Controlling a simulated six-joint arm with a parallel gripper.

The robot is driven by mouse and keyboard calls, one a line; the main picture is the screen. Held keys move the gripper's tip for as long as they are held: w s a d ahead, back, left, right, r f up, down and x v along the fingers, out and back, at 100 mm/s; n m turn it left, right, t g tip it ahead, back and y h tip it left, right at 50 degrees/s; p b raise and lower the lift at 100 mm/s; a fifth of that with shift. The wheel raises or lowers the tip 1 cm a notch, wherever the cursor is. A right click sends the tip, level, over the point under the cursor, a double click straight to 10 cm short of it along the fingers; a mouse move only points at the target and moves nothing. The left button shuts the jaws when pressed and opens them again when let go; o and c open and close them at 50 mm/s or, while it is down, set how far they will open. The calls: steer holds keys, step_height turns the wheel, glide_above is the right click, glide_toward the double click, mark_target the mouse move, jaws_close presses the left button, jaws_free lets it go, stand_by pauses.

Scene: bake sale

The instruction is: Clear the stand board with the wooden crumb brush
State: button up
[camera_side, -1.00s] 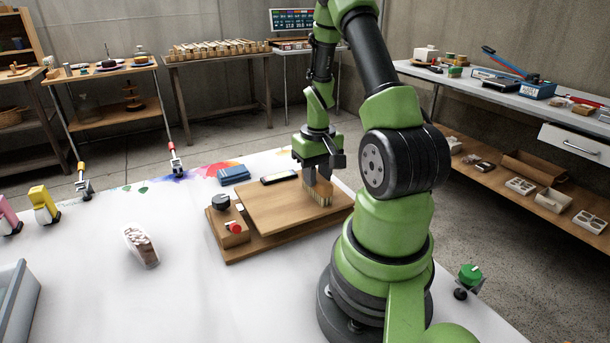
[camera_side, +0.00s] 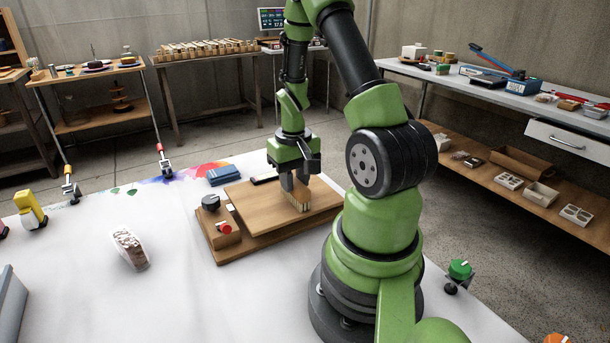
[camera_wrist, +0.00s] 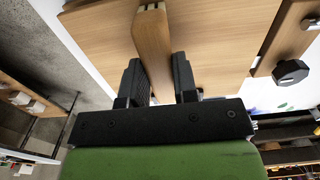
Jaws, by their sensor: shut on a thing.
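The wooden stand board (camera_side: 262,220) lies on the white-topped table in the side view. It fills much of the wrist view (camera_wrist: 210,35). My gripper (camera_side: 293,180) is over the middle of the board and shut on the wooden crumb brush (camera_side: 299,201). The brush's bristles point down at the board; I cannot tell whether they touch it. In the wrist view the brush's wooden body (camera_wrist: 152,45) stands between the two dark fingers (camera_wrist: 158,80). I can make out no crumbs on the board. My gripper hides part of its far side.
A red button (camera_side: 224,228) and a dark knob (camera_side: 211,202) sit at the board's left end. A blue folded cloth (camera_side: 224,175) lies behind it. A loaf-like item (camera_side: 130,246) lies to the left, with bare table around it. A grey bin (camera_side: 10,305) stands front left.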

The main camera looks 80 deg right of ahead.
steer(key=shift+w+a, duration=3)
steer(key=shift+a, duration=0.05)
steer(key=shift+s+d+f, duration=0.1)
steer(key=shift+s+d, duration=5.1)
steer(key=shift+w+a+r, duration=0.15)
steer(key=shift+w+a, duration=2.45)
steer(key=shift+w+a+r, duration=0.1)
steer(key=shift+w+a, duration=2.5)
step_height(320, 180, up, 8)
steer(key=w+a+r+n, duration=0.1)
steer(key=w+a+n, duration=0.1)
steer(key=a+n, duration=0.2)
steer(key=w+a+r+n, duration=0.1)
steer(key=w+a+n, duration=0.1)
steer(key=a+n, duration=0.3)
steer(key=a, duration=0.4)
steer(key=shift+w, duration=0.25)
